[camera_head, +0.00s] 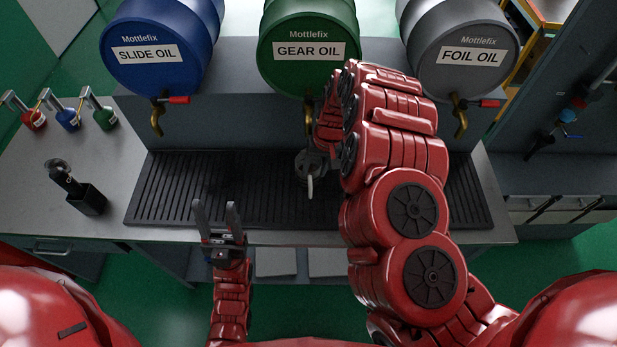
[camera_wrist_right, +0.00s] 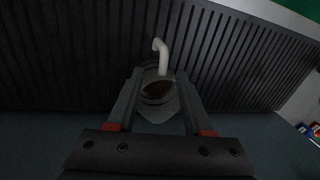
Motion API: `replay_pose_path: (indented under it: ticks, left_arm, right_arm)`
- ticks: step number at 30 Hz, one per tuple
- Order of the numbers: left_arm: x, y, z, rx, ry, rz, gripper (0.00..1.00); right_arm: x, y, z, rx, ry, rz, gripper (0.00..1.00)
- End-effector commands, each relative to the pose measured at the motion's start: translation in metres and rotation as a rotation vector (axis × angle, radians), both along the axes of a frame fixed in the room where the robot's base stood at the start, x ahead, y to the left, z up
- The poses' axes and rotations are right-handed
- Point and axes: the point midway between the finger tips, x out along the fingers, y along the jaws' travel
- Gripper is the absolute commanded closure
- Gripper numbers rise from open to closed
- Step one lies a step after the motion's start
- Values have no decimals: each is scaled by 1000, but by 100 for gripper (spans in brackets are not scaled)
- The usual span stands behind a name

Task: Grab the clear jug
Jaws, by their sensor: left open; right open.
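The clear jug (camera_wrist_right: 158,98) stands on the dark ribbed drip tray (camera_wrist_right: 70,60), between the two fingers of my right gripper (camera_wrist_right: 160,80) in the right wrist view. Its pale curved handle or spout rises past the fingertips, and something brownish shows inside. My right gripper is open around it; I cannot tell whether either finger touches it. In the head view the jug (camera_head: 310,164) is partly hidden by my right gripper and arm, below the green drum's tap.
Blue (camera_head: 160,45), green (camera_head: 308,40) and grey (camera_head: 460,50) oil drums with taps stand along the back. A black holder (camera_head: 88,200) and three small coloured cans (camera_head: 70,118) are on the left bench. The tray's left half is clear.

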Motion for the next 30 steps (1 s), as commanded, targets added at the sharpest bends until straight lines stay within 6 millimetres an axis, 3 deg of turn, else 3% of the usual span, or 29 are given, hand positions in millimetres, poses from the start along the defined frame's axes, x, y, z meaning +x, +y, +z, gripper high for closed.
replay_pose_path:
  ticks: [5,17,27,30]
  left_arm:
    - [0,0,10,0,0,0,45]
    - [0,0,25,0,0,0,45]
    - [0,0,25,0,0,0,45]
    - [0,0,25,0,0,0,45]
  right_arm:
    - [0,3,-7,-2,2,1,49]
    - [0,12,-45,-3,0,1,49]
    - [0,15,-49,1,0,1,49]
    - [0,14,-49,1,0,1,65]
